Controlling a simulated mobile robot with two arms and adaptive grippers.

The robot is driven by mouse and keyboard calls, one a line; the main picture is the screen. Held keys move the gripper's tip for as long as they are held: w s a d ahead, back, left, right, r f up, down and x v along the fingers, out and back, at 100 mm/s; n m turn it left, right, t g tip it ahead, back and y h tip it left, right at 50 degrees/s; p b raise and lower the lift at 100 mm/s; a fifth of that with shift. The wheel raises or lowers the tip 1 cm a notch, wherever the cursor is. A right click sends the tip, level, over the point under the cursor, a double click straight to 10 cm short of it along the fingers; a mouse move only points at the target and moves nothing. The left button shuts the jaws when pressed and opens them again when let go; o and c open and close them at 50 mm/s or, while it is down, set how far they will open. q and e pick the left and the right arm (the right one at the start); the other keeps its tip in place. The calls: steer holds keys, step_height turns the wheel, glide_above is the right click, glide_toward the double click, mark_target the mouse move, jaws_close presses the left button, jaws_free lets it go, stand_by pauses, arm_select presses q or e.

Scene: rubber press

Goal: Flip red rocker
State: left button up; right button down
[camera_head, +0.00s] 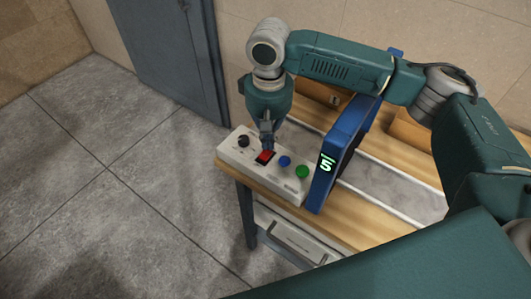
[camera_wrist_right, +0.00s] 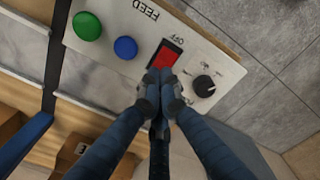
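The red rocker (camera_head: 265,157) sits in a dark frame on the white control panel (camera_head: 233,152), between a black knob and a blue button. It also shows in the right wrist view (camera_wrist_right: 167,55), near an "OFF" label. My right gripper (camera_head: 267,143) points down at the rocker. In the wrist view its fingertips (camera_wrist_right: 160,77) are together at the rocker's near edge, with nothing seen between them. Whether they touch the rocker I cannot tell. The fingertips hide part of the rocker's edge. My left gripper is not in view.
A black knob (camera_head: 243,141), a blue button (camera_head: 285,161) and a green button (camera_head: 302,172) share the panel. A blue frame (camera_head: 337,150) with a green "5" display stands right of it. The wooden table (camera_head: 340,222) carries them. A grey door stands behind; floor at left is clear.

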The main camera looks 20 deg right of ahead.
mark_target(268, 150)
steer(key=shift+s+f, duration=0.1)
steer(key=shift+f, duration=1)
stand_by(0.3)
steer(key=shift+r+p, duration=0.95)
steer(key=shift+p, duration=0.25)
step_height(268, 150, up, 5)
steer(key=p, duration=0.7)
steer(key=shift+r, duration=0.2)
steer(key=shift+f, duration=0.1)
